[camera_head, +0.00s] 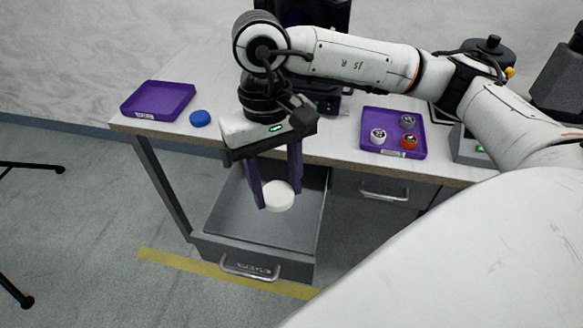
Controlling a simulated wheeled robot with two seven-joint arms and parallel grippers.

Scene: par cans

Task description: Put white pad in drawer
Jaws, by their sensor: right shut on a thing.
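The white pad (278,196) is a round white disc. My right gripper (279,198) points down over the drawer and is shut on the pad, with its two purple fingers on either side of it. The grey drawer (225,205) under the table's left part is pulled open, with its handle (250,267) at the front. The pad appears within the drawer's outline; I cannot tell whether it touches the drawer floor. My left gripper does not show.
On the white table (215,85) lie an empty purple tray (158,98), a blue disc (200,118) and a purple tray (402,118) holding grey, white and orange pieces. A closed drawer (372,186) is to the right. Yellow tape (200,270) marks the floor.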

